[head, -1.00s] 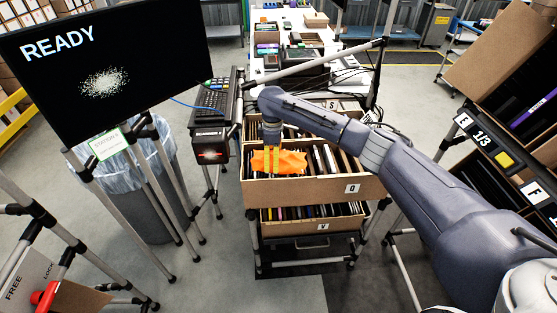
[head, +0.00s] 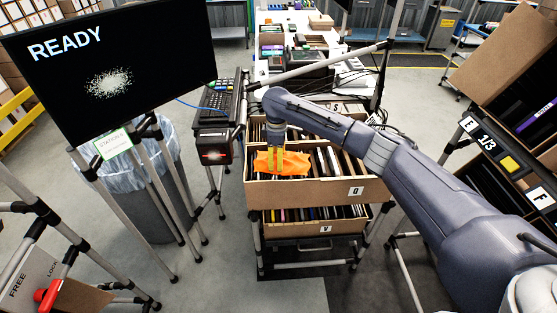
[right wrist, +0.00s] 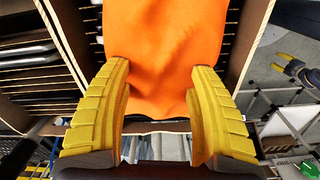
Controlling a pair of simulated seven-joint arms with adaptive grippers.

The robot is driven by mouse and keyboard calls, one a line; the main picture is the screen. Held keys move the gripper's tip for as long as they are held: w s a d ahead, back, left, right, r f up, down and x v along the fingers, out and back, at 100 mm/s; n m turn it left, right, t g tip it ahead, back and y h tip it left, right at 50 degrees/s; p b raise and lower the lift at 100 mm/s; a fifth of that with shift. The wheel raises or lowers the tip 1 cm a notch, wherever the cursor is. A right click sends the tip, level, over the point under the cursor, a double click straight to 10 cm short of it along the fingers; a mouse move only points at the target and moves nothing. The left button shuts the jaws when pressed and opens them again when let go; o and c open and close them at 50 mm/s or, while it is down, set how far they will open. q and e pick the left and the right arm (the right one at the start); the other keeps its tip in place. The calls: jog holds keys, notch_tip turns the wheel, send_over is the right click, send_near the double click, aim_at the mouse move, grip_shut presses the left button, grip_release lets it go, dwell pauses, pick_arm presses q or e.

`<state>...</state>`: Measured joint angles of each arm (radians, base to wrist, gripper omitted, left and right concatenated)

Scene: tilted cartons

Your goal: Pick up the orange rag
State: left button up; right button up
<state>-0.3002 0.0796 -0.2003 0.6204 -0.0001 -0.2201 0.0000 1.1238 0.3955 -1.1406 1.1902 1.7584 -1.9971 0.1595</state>
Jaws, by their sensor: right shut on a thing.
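The orange rag (head: 294,163) lies over the left part of the upper open carton, across the upright folders. In the right wrist view the rag (right wrist: 165,30) fills the upper middle, and its near edge is between my fingers. My right gripper (head: 275,164) reaches down from above and is shut on the rag, with its yellow fingers on either side of the cloth. The right gripper (right wrist: 160,72) also shows large in its wrist view.
The upper carton (head: 310,191) sits above a lower carton (head: 300,230) on a tube stand. A monitor (head: 110,60), keyboard (head: 214,97) and scanner box (head: 215,148) stand to the left. A tilted carton rack (head: 500,150) is at the right. Floor in front is clear.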

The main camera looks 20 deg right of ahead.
notch_tip(320, 180, up, 20)
jog(key=shift+f, duration=0.15)
dwell(0.4)
